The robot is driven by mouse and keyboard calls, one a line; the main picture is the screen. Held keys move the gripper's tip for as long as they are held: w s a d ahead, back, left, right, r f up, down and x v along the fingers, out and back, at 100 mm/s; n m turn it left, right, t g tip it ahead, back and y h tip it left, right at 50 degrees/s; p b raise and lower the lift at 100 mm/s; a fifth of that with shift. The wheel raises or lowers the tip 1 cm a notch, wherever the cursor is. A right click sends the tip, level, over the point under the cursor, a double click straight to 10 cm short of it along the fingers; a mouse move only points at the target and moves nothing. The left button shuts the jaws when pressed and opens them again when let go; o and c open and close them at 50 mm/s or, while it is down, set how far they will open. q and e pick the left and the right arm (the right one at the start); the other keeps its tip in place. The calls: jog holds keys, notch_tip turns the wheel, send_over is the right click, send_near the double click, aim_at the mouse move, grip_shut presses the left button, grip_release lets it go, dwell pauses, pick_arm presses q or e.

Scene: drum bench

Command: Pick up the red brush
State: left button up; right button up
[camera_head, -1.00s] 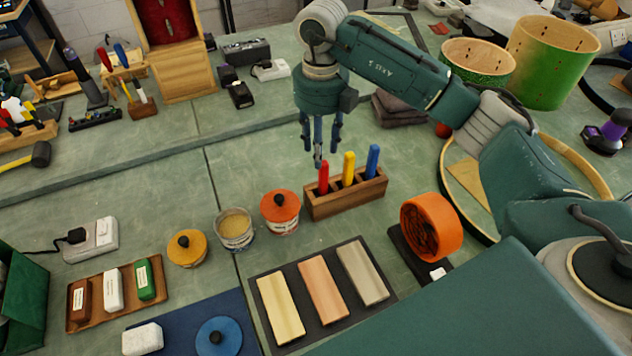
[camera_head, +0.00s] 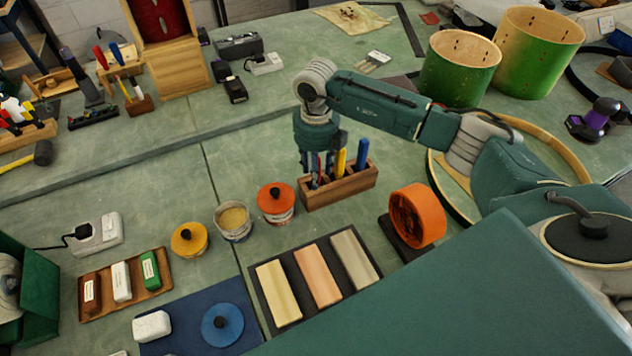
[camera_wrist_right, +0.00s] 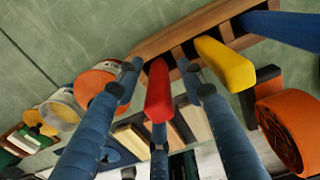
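The red brush (camera_wrist_right: 158,92) stands upright in the left slot of a wooden holder (camera_head: 342,189); only its red handle shows, and in the head view it is mostly hidden behind my fingers. My right gripper (camera_head: 316,174) points down over that end of the holder. In the right wrist view its fingers are spread apart around the red handle, with gaps visible, so it looks open. Yellow (camera_head: 341,161) and blue (camera_head: 362,153) handles stand in the other slots; the yellow one is close beside a finger. My left gripper is not in view.
An orange-lidded jar (camera_head: 275,203) stands just left of the holder. An orange roll (camera_head: 417,216) sits on its right. A dark tray with three blocks (camera_head: 318,275) lies in front. Bench behind the holder is fairly clear.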

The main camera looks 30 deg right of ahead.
jog(key=c, duration=0.9)
jog(key=shift+w+r, duration=0.1)
jog(key=shift+r, duration=0.05)
